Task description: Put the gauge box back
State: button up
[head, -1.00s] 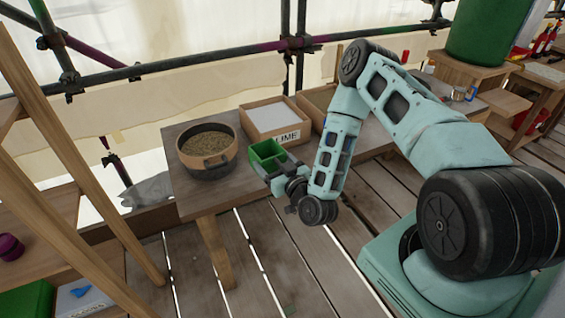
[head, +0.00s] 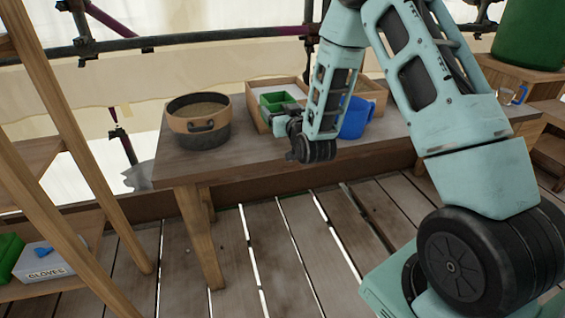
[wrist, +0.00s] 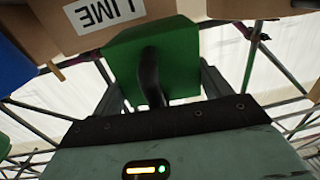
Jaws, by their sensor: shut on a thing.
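The gauge box appears to be the small green open-topped box (head: 278,101). It is in front of the wooden lime box (head: 259,118) and overlaps it in the head view. My gripper (head: 294,122) is shut on the green box at its near side. In the wrist view, the green box (wrist: 178,50) fills the upper middle, with a dark curved part in front of it. The lime box (wrist: 60,18), with its white LIME label, shows beyond it. I cannot tell whether the green box touches the table or the lime box.
On the wooden table (head: 250,160) stand a round tub (head: 200,122) at left and a blue jug (head: 355,117) right of my forearm. A ladder-like wooden frame (head: 75,150) rises at left. A gloves box (head: 47,262) and a green bin (head: 10,256) sit lower left.

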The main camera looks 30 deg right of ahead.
jog(key=shift+d+r+m+h+b, duration=0.45)
jog(key=shift+d+h+b, duration=0.2)
jog(key=shift+b, duration=0.5)
notch_tip(320, 180, down, 10)
jog(key=shift+d+r+b, duration=0.1)
jog(key=shift+r+b, duration=0.1)
jog(key=shift+b, duration=0.4)
jog(key=shift+f, duration=0.2)
jog(key=o, duration=1.1)
jog(key=shift+c, duration=0.2)
jog(key=shift+r, duration=0.1)
jog(key=shift+r, duration=0.1)
